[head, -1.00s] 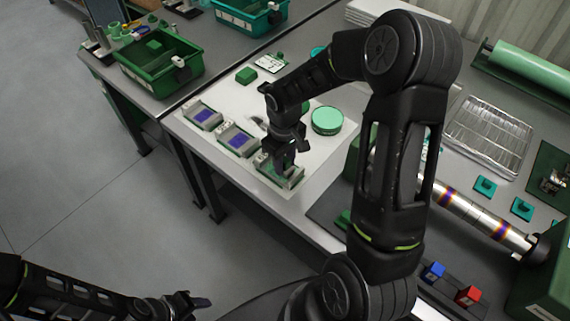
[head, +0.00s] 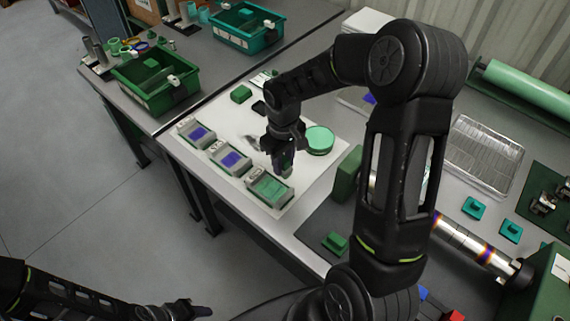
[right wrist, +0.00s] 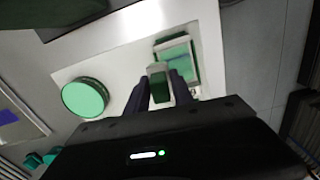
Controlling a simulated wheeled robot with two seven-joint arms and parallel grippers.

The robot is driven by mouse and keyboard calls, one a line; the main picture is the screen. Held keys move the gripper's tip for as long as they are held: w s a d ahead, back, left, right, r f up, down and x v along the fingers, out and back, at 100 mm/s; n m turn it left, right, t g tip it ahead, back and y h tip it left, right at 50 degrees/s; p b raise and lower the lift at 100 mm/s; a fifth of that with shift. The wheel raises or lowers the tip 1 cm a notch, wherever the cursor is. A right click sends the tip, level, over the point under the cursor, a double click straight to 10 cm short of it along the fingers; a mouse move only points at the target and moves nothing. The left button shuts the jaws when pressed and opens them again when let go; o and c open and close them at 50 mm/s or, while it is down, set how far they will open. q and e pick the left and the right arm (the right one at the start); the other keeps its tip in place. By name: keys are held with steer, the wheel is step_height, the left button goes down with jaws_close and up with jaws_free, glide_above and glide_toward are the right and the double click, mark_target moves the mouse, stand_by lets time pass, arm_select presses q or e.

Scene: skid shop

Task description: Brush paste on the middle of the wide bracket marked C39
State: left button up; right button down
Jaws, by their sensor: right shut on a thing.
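Three grey brackets lie in a row on a white sheet (head: 215,107). The far bracket (head: 182,124) and the middle bracket (head: 213,148) have blue-purple middles. The near bracket (head: 268,188) has a green middle, seen also in the right wrist view (right wrist: 177,55). I cannot read their marks. A round green tin (head: 320,139) stands right of the row. My right gripper (head: 283,160) is shut on a small grey-and-green thing (right wrist: 159,82), probably the brush. It is above and just behind the near bracket, apart from it. My left gripper (head: 183,309) is at bottom left; its jaws are unclear.
A green bin (head: 155,95) and a teal bin (head: 248,40) stand on the bench to the far left. A green block (head: 241,93) lies behind the brackets. A wire rack (head: 483,152) and a metal tube (head: 468,243) are on the right. The sheet's front edge is near the bench edge.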

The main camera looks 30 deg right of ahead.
steer(key=shift+r+p, duration=0.55)
steer(key=shift+r, duration=0.6)
